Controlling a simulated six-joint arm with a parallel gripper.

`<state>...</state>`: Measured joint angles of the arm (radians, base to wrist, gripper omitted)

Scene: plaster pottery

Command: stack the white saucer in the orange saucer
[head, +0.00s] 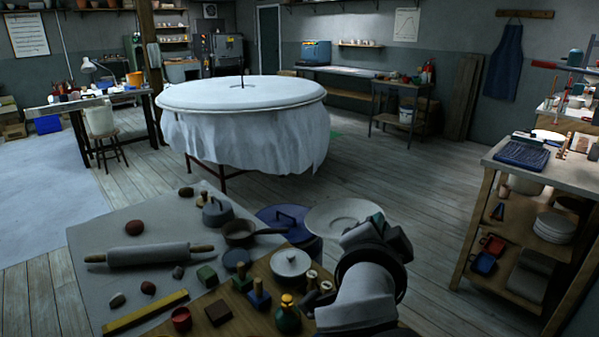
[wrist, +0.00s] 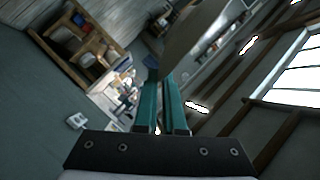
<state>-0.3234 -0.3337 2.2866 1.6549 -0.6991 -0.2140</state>
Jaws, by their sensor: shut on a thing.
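The white saucer (head: 335,212) is up in the air beyond the table's right part in the head view, its inner face showing as a wide oval. My gripper (head: 362,228) is shut on its right edge. In the wrist view, my gripper's teal fingers (wrist: 165,98) are close together, with a broad grey-brown surface (wrist: 192,32), apparently the saucer, rising from between their tips. I cannot make out an orange saucer in either view.
A wooden shelf unit (head: 480,222) stands at right.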

